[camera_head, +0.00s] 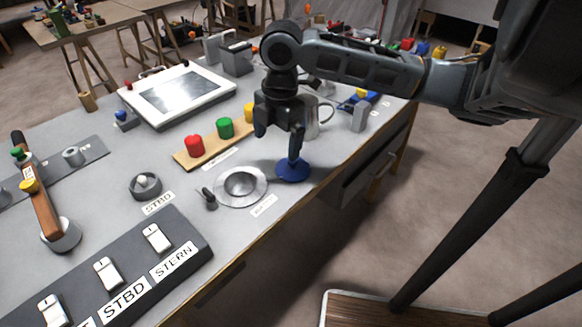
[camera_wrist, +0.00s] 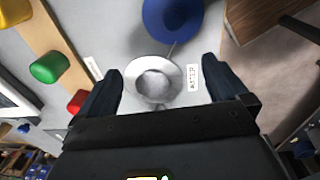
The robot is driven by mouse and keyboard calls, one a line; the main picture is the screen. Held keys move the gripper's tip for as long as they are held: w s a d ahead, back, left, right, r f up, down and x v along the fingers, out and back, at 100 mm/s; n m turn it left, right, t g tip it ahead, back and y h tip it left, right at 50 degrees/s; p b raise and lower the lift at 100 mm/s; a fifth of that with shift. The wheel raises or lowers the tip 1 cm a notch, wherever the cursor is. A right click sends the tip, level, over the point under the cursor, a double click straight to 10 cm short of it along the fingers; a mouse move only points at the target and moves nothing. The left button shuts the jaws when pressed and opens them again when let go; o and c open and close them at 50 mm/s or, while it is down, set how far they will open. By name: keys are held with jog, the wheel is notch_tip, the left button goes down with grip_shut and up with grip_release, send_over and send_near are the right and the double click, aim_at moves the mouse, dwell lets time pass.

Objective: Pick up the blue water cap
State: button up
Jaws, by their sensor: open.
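The blue water cap (camera_head: 292,171) is a round blue disc near the front edge of the grey bench, right of a metal ring fitting (camera_head: 262,190). In the wrist view the cap (camera_wrist: 172,18) shows at the top, cut off by the frame edge, and a thin dark line runs from it toward the fitting (camera_wrist: 135,75). My gripper (camera_head: 280,143) is open and empty, pointing down above the bench. One finger stands in front of the cap in the head view; I cannot tell whether it touches. In the wrist view the cap lies beyond the fingertips (camera_wrist: 162,68), not between them.
A wooden strip (camera_head: 205,151) with red, green and yellow knobs lies behind. A grey mug (camera_head: 312,118) stands close behind my gripper. A dark switch panel (camera_head: 185,235) is at front left. The bench edge drops off just right of the cap.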

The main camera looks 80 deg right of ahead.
aim_at(293, 165)
jog(key=s, duration=0.1)
jog(key=s+d, duration=0.1)
jog(key=s+g, duration=0.1)
jog(key=shift+d+f, duration=0.2)
jog(key=shift+f, duration=0.2)
jog(key=shift+s+f, duration=0.1)
jog(key=shift+f, duration=0.7)
jog(key=shift+s+d+f+p, duration=0.1)
jog(key=shift+d+f+p, duration=0.1)
jog(key=shift+f, duration=1.3)
jog(key=shift+d+f+p, duration=0.1)
jog(key=shift+f+p, duration=0.1)
jog(key=shift+f, duration=1.25)
jog(key=c, duration=0.7)
